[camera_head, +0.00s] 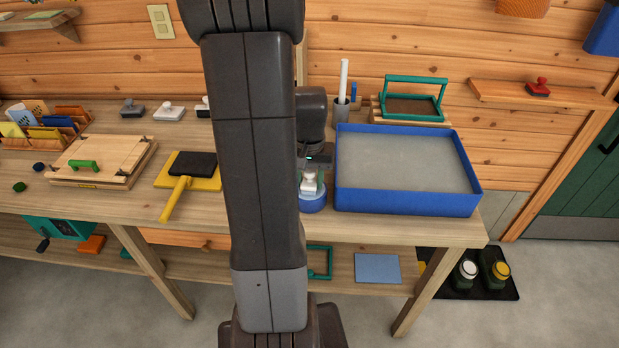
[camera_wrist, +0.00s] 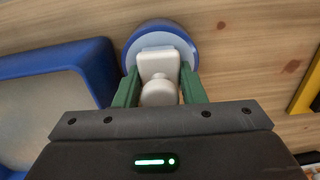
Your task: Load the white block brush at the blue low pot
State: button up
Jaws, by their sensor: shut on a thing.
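The white block brush (camera_head: 309,185) is at the blue low pot (camera_head: 313,203) on the bench, left of the blue tray. In the wrist view the brush (camera_wrist: 158,66) has a rectangular white block and a round knob. Its block overlaps the pale inside of the blue pot (camera_wrist: 133,50). I cannot tell whether the block touches the bottom of the pot. My gripper (camera_wrist: 158,92) is shut on the brush, with a green finger on each side of the knob. In the head view my arm hides part of the bench, and the fingers are hard to make out.
A large blue-walled tray (camera_head: 408,203) stands close right of the pot. A grey cup (camera_head: 341,112) with a white stick stands behind. More block brushes (camera_head: 169,113) stand at the back left.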

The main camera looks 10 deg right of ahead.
jog(key=shift+r+p, duration=2.75)
jog(key=shift+r, duration=0.75)
